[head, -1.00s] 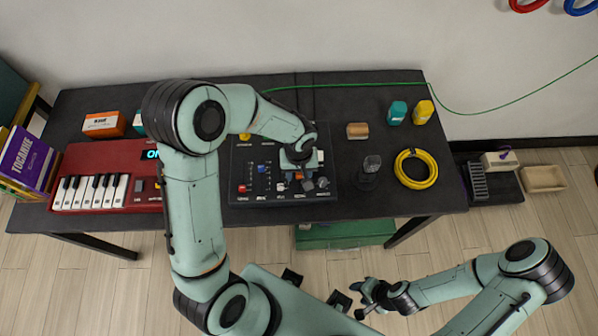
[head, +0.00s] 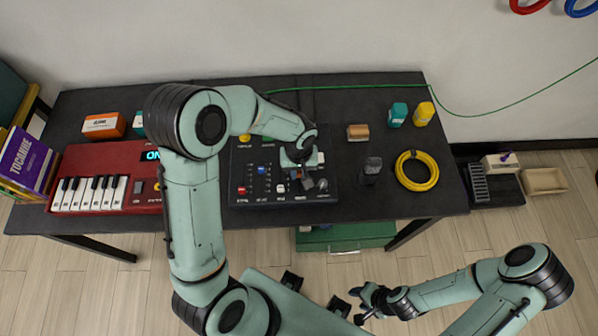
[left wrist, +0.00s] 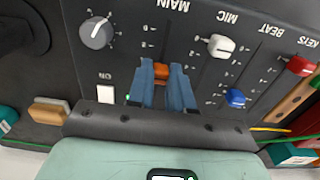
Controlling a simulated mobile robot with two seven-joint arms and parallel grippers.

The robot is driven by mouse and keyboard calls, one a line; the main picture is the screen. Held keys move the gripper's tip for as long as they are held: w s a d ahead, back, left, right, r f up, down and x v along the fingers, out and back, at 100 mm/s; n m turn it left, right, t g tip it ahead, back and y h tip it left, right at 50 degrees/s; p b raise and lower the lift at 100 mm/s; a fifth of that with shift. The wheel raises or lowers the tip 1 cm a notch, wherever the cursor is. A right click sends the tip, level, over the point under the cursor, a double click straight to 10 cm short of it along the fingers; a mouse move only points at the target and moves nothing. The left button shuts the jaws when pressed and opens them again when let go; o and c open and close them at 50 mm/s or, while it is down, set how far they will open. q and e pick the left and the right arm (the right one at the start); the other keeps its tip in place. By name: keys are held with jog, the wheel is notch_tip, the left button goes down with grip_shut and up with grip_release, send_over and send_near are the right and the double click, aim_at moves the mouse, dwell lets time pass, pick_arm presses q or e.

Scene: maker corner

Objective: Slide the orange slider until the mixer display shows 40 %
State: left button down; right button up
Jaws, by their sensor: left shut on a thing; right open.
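The black mixer panel (head: 240,160) lies on the table, partly covered by my left arm in the head view. The left wrist view shows the orange slider (left wrist: 161,71) in the slot labelled MAIN. The blue-grey fingers of my left gripper (left wrist: 168,85) are shut on it, one on each side. In the head view my left gripper (head: 307,182) points down over the panel and hides the slider. I cannot make out the mixer display or its number in either view. My right gripper (head: 368,300) is open and empty, in front of the table.
Beside the orange slider are a white MIC slider (left wrist: 221,46), a blue BEAT slider (left wrist: 235,98), a red KEYS slider (left wrist: 301,66) and a grey knob (left wrist: 96,33). A red keyboard (head: 140,196) stands left of the mixer; a yellow cable coil (head: 432,171) lies to its right.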

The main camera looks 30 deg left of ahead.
aim_at(299, 174)
pick_arm(q)
jog(key=c, duration=1)
grip_release()
jog(key=shift+r, duration=0.1)
notch_tip(299, 174, up, 13)
jog(key=shift+r+p, duration=0.15)
jog(key=shift+p, duration=0.3)
